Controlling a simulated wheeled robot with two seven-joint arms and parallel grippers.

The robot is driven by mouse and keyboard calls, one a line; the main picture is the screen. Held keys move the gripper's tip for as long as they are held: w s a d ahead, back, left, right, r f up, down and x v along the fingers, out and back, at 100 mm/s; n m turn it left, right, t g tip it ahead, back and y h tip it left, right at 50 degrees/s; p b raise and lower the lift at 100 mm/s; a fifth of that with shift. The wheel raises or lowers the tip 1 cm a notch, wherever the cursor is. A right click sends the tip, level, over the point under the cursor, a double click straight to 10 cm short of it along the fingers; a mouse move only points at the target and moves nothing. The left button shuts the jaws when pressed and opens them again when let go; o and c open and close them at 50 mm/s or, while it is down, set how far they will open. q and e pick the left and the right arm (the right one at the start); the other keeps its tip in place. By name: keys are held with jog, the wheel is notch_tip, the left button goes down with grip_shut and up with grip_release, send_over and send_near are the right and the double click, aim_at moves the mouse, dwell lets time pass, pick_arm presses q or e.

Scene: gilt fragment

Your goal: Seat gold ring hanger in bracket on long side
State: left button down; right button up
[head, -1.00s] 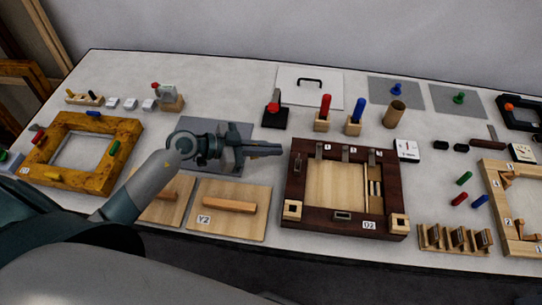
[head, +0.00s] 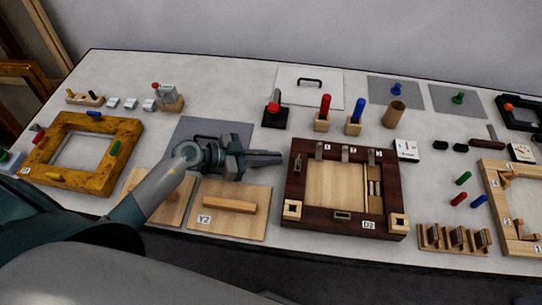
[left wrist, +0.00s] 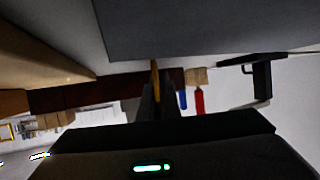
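My left gripper (head: 265,159) is above the table, just left of the dark brown frame marked D2 (head: 290,185), its fingers close together and pointing right. In the left wrist view, a narrow gold strip (left wrist: 154,72), which looks like the gold ring hanger seen edge-on, sticks out between the dark fingers (left wrist: 157,98). Its ring cannot be made out, and it does not show in the head view. The D2 frame has a small metal bracket (head: 298,162) on its left side and another (head: 342,215) on its near side. My right gripper is out of view.
Wooden board Y2 (head: 250,222) lies near my left gripper, with a grey mat (head: 238,130) behind it. Red (head: 325,106) and blue (head: 358,110) handles stand in blocks behind the D2 frame. A yellow frame (head: 55,130) lies at the left.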

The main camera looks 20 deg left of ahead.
pick_arm(q)
jog(key=c, duration=2)
grip_release()
jog(key=b+v, duration=0.2)
jog(key=v, duration=0.9)
jog(key=shift+s+a, duration=0.1)
jog(key=shift+s+a+r, duration=0.2)
jog(key=shift+a, duration=0.1)
jog(key=shift+o, duration=0.5)
